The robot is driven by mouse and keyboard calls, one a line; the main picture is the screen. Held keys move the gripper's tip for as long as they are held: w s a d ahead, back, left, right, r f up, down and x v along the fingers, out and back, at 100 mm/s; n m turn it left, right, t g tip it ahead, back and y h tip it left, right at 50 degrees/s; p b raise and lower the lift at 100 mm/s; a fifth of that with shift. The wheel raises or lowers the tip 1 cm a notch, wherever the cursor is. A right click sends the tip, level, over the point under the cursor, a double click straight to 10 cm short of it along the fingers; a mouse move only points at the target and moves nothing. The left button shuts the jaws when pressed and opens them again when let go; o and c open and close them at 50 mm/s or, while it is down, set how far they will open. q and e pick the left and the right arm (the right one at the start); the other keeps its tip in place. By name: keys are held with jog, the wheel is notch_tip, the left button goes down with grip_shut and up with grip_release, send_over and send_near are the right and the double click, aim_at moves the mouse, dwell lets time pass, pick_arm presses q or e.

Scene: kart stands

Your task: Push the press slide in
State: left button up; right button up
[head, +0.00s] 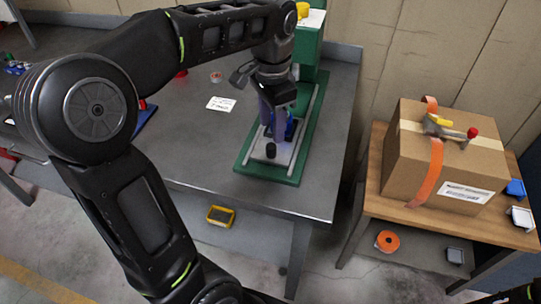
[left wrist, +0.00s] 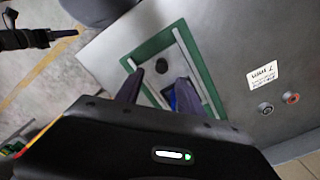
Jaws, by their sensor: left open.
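The press has a green base (head: 246,168) with two light rails and a green column (head: 308,48) behind. Its grey slide plate (head: 287,158) lies between the rails, with a black knob (head: 271,150) at its front end. A blue part (head: 290,128) sits on the plate, partly hidden by my left gripper (head: 273,132). That gripper is open and points down over the plate, just behind the knob. In the left wrist view its fingers (left wrist: 158,88) stand apart near the knob (left wrist: 163,66); contact cannot be told. A dark shape at that view's upper left may be my right gripper.
The press stands near the right edge of a grey metal table (head: 305,200). A white label card (head: 221,104) and a tape roll (head: 216,77) lie to its left. A cardboard box (head: 445,150) stands on a separate wooden table at the right, beyond a gap.

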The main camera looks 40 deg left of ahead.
aim_at(271, 146)
pick_arm(q)
jog(key=shift+a, duration=0.3)
jog(key=shift+d+f, duration=0.15)
notch_tip(271, 146, down, 8)
jog(key=shift+r, duration=0.2)
jog(key=shift+c, duration=0.2)
grip_shut()
jog(key=shift+w, duration=0.1)
dwell(1.2)
